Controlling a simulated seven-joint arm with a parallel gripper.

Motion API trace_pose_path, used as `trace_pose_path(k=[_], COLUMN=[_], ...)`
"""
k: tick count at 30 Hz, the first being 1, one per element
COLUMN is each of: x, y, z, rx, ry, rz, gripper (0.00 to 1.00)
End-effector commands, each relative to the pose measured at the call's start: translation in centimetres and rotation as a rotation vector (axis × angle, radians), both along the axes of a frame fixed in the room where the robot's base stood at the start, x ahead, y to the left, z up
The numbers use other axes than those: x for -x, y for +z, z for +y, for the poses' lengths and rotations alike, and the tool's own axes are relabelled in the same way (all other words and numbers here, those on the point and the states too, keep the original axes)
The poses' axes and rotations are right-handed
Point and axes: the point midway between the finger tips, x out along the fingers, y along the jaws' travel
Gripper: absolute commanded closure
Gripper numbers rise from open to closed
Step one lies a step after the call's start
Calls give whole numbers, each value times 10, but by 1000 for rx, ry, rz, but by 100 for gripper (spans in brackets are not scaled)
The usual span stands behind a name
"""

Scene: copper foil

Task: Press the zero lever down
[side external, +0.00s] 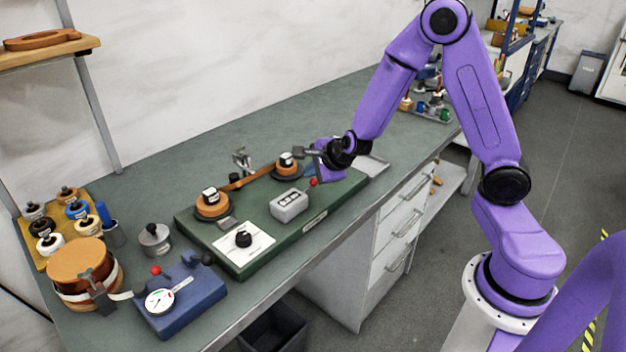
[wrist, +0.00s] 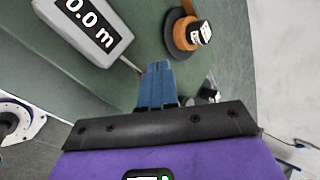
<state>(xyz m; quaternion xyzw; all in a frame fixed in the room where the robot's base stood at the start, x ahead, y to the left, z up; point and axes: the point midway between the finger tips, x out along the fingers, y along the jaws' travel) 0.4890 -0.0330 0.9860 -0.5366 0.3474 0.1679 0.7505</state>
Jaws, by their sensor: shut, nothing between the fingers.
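A grey counter box (side external: 289,205) sits on the green base plate (side external: 262,259). In the wrist view the box (wrist: 100,45) reads "0.0 m". A lever with a red ball knob (side external: 314,182) stands at the box's right end; I take it for the zero lever. In the wrist view a thin rod (wrist: 129,64) runs from the box toward my fingers, and no red knob shows. My gripper (side external: 299,151) is shut and empty, above the plate's far right part, behind and above the knob. Its closed blue fingers show in the wrist view (wrist: 157,70).
Two copper-coloured spools (side external: 212,207) (side external: 286,168) with a strip between them stand behind the box. A white plate with a black knob (side external: 243,239) is front left. A blue gauge (side external: 188,297) with another red knob (side external: 156,270) stands further left. The bench's front edge is close.

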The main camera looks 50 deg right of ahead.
Motion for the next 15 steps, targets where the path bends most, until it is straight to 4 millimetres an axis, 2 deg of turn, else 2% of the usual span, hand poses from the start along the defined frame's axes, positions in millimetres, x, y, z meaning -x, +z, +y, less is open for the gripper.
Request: trace_pose_path(k=[15], x=[0], y=[8], z=[3], rx=[-1], ry=[0], rz=[-2], gripper=[100])
